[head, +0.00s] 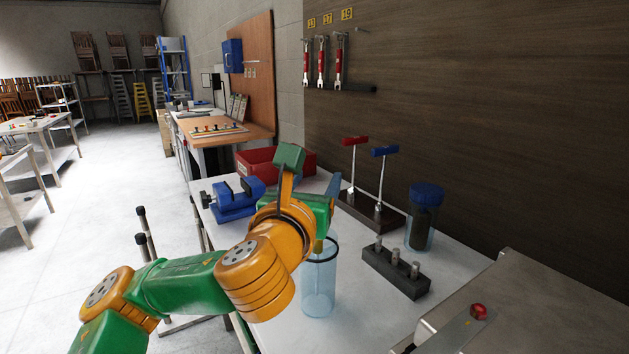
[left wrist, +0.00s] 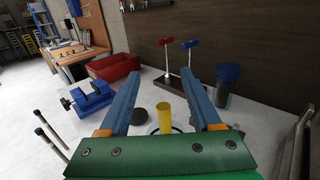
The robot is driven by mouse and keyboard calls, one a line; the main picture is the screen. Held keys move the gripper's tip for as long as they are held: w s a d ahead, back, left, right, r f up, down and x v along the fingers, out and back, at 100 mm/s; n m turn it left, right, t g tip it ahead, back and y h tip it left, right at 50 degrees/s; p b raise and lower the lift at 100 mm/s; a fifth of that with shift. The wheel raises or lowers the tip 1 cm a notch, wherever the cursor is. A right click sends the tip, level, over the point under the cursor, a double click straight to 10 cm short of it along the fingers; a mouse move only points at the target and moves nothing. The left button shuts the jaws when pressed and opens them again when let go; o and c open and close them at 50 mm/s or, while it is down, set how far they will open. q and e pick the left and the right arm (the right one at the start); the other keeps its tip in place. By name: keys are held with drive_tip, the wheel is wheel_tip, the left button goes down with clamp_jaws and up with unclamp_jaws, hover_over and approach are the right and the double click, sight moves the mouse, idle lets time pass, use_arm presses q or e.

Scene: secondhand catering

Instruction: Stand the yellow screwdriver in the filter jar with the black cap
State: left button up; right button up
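The yellow screwdriver (left wrist: 163,116) shows in the left wrist view as an upright handle. It appears to rise out of the mouth of a clear pale-blue jar (head: 318,290) with a black ring at its top; its lower part is hard to make out. My left gripper (left wrist: 163,78) is open, its two blue fingers spread on either side of the handle with gaps. In the head view my left arm hides most of the handle. A black disc (left wrist: 139,116), perhaps a cap, lies left of the handle. My right gripper is not in view.
A blue-capped jar (head: 424,220) with dark contents stands at the right. A dark block with metal pegs (head: 396,272) and a stand with red and blue T-handles (head: 370,210) are near it. A blue vise (head: 236,198) and red bin (head: 258,162) are at the left. A steel box (head: 540,310) fills the front right.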

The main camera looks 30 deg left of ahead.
use_arm(q)
drive_tip(key=b+v, duration=0.3)
drive_tip(key=v, duration=0.4)
idle(0.4)
idle(1.0)
